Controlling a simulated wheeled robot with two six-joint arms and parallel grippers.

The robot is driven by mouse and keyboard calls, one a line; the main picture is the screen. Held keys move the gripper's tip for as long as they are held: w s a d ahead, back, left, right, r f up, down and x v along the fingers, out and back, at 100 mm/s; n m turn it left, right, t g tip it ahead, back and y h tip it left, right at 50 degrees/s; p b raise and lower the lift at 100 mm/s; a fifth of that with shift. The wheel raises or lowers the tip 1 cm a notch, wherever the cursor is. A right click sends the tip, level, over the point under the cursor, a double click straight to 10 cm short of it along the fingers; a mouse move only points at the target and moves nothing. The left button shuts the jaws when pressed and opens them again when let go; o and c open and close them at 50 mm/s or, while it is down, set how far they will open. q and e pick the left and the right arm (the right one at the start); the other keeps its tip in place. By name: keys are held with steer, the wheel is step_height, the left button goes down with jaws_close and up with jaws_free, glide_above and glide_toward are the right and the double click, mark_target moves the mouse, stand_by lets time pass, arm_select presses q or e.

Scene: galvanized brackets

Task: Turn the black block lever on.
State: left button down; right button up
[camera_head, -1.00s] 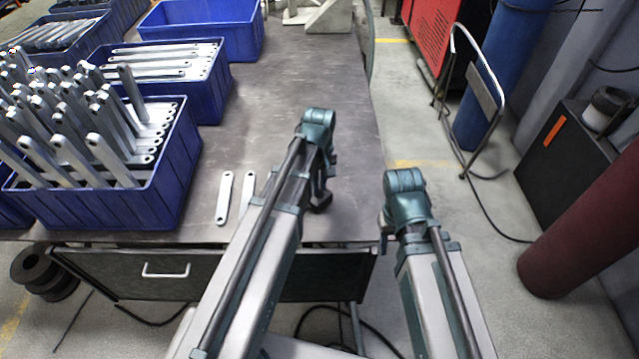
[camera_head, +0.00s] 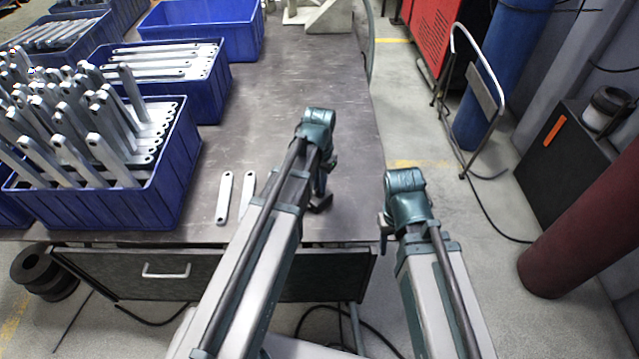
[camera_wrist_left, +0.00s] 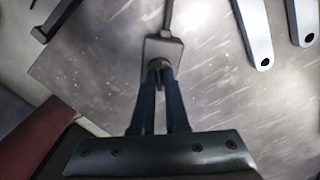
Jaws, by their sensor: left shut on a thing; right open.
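In the left wrist view, my left gripper (camera_wrist_left: 160,72) is shut on the near end of the lever piece (camera_wrist_left: 164,48). That piece has a squarish dark-grey block with a thin stem running up to the top edge. The fingertips hide where they grip it. In the head view, a small dark part (camera_head: 321,204) shows beside my left forearm, low over the table; I cannot tell whether it is the lever or my gripper. My left jaws are hidden there behind the arm. My right gripper (camera_head: 384,238) hangs past the table's right edge, mostly hidden behind its own arm, open.
Two flat metal brackets (camera_head: 225,197) lie on the table (camera_head: 280,75) left of my left arm. Blue bins (camera_head: 150,205) with brackets fill the table's left side. A hand cart (camera_head: 490,90) and a dark red cylinder (camera_head: 590,225) stand at the right.

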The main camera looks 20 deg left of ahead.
arm_select(q)
steer(key=shift+m, duration=1.6)
steer(key=c, duration=0.9)
jaws_free()
steer(key=shift+r, duration=0.15)
step_height(320, 180, up, 14)
steer(key=p, duration=1.4)
steer(key=shift+f, duration=0.2)
